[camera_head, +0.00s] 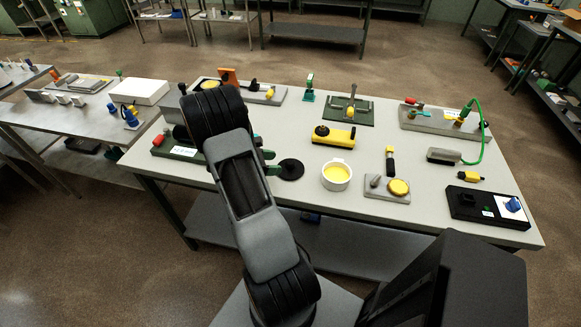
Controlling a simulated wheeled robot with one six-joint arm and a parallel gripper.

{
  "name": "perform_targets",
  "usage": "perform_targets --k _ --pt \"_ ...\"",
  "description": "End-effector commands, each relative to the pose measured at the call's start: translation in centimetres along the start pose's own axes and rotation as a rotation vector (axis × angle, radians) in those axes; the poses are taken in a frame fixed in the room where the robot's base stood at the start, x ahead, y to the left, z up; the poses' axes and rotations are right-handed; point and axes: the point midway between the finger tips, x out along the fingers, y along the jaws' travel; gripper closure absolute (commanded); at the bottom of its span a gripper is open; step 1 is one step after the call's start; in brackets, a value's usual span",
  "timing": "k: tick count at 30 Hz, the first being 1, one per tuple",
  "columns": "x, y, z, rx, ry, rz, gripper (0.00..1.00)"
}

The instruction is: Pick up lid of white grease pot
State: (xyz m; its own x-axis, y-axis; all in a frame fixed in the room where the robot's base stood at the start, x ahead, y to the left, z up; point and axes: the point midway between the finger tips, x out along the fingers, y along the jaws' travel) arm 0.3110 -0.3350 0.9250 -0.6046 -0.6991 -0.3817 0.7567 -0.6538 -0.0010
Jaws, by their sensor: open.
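The white pot (336,183) stands upright on the workbench, right of my arm, with a yellow round surface inside its rim. I cannot tell whether this yellow is grease or a cover. A flat black disc (291,170) lies on the bench just left of the pot, apart from it; it may be the lid, but I cannot be sure. My arm rises in front of the bench's left part and bends at its top.
Right of the pot is a grey block (374,194) with a round yellow piece. A yellow tool (333,136) lies behind the pot. A black box (474,206) and a green hose (481,135) are further right. Green parts (268,157) stand close to my arm. Bare bench lies before the pot.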

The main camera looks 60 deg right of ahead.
Motion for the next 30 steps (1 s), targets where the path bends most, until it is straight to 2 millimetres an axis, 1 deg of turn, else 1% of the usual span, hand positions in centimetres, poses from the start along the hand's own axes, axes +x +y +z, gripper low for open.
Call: perform_targets --k 1,8,15,18,22,28,29,30 --pt "0.5 -0.1 0.1 0.0 0.0 -0.003 0.36" --pt "1.7 -0.1 0.1 0.0 0.001 -0.002 0.36" --pt "4.9 -0.1 0.4 0.0 0.001 -0.004 0.36" --pt "5.8 0.0 0.3 0.001 0.001 -0.003 0.36" --pt "6.3 0.0 0.3 0.001 0.002 0.0 0.36" --pt "6.4 0.0 0.2 0.001 0.001 0.0 0.36" --pt "6.4 0.0 0.2 0.001 0.001 0.0 0.37" --pt "6.4 0.0 0.2 0.001 0.001 0.0 0.41"
